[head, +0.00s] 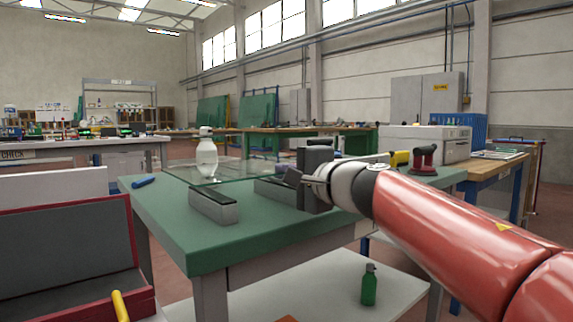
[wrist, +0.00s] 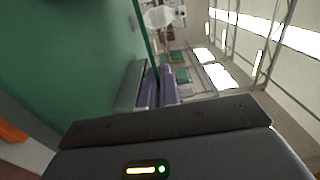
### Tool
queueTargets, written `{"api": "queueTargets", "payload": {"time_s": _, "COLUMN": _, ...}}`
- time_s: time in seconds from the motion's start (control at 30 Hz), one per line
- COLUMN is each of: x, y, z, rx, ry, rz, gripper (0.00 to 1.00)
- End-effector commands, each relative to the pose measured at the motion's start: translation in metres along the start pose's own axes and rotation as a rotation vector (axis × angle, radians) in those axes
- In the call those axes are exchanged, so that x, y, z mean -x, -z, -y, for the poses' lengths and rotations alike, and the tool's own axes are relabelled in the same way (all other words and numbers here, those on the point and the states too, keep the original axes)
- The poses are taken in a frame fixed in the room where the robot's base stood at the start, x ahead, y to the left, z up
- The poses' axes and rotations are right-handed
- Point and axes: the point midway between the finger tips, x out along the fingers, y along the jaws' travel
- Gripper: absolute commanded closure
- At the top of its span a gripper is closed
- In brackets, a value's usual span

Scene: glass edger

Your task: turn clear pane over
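The clear pane (head: 240,176) lies flat across two grey support blocks, left (head: 213,205) and right (head: 270,188), on the green-topped table (head: 165,205). A white spray bottle (head: 207,155) shows upright above the pane and appears to stand on it. My gripper (head: 292,178) is at the pane's right side, close to the right block, pointing left. In the wrist view the pane shows nearly edge-on as a thin dark green line (wrist: 147,35), with the bottle (wrist: 159,17) beyond. My gripper's dark body fills the bottom there. Contact with the pane and the finger gap are unclear.
A blue-handled tool (head: 144,182) lies at the table's left corner. A red suction lifter (head: 423,159) sits at the right end. A green bottle (head: 369,285) stands on the lower shelf. A red-edged rack (head: 128,240) is at front left. The table's front left is clear.

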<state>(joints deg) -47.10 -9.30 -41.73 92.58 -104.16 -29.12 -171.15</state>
Motion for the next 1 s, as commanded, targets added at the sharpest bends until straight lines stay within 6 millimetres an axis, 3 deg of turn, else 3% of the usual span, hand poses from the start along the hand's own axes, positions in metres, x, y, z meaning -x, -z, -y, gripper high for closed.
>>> {"api": "queueTargets", "payload": {"time_s": 1.0, "x": 0.000, "y": 0.001, "z": -0.029, "rx": -0.003, "ry": 0.001, "rz": -0.001, "gripper": 1.00}}
